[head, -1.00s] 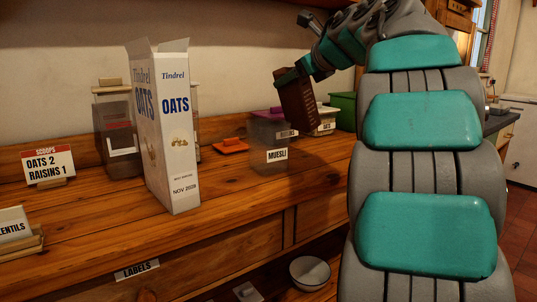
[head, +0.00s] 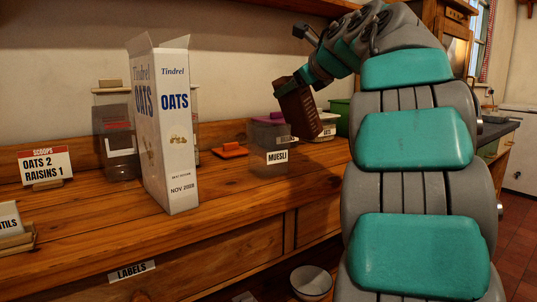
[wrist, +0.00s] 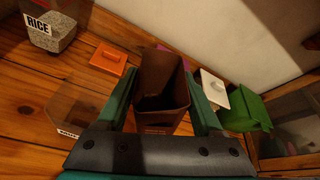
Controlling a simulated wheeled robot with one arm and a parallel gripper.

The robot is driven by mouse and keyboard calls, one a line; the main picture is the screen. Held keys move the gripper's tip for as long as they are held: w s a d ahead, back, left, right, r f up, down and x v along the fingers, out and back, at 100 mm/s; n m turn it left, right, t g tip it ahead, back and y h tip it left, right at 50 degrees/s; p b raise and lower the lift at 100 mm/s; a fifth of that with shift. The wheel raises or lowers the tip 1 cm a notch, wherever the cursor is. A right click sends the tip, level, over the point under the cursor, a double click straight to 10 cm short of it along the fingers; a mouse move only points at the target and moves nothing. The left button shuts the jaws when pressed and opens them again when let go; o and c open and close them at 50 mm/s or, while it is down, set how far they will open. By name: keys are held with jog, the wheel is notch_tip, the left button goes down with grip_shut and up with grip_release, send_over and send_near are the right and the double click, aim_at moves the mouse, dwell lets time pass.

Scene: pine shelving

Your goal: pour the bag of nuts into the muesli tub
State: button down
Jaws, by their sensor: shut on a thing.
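My gripper (head: 290,84) is shut on a brown bag (head: 300,112), held in the air with its lower end tilted to the right. In the wrist view the bag (wrist: 165,118) sits between my fingers, with its top open; its contents are too dark to make out. The clear muesli tub (head: 265,163), labelled MUESLI, stands on the counter just left of and below the bag. It also shows at the lower left of the wrist view (wrist: 72,108), apart from the bag. An orange lid (head: 230,150) lies on the counter left of the tub.
A tall oats box (head: 175,140) stands at the left, before a clear jar (head: 117,145). A purple-lidded tub (head: 271,118), a white-lidded tub (head: 327,132) and a green box (head: 341,114) stand behind the bag. The counter's front middle (head: 240,190) is clear.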

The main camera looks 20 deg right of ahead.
aim_at(284, 102)
jog(key=shift+f, duration=0.1)
jog(key=shift+f+b, duration=0.35)
jog(key=shift+b, duration=0.4)
jog(key=shift+f+n+h+b, duration=0.3)
jog(key=shift+f+b, duration=0.05)
jog(key=shift+b, duration=0.6)
jog(key=shift+a+f+n+b, duration=0.2)
jog(key=shift+f+n+b, duration=0.3)
jog(key=shift+b, duration=0.95)
jog(key=shift+s+a+f+n+t+h+b, duration=0.15)
jog(key=shift+a+f+n+t+h+b, duration=0.4)
jog(key=shift+b, duration=1.6)
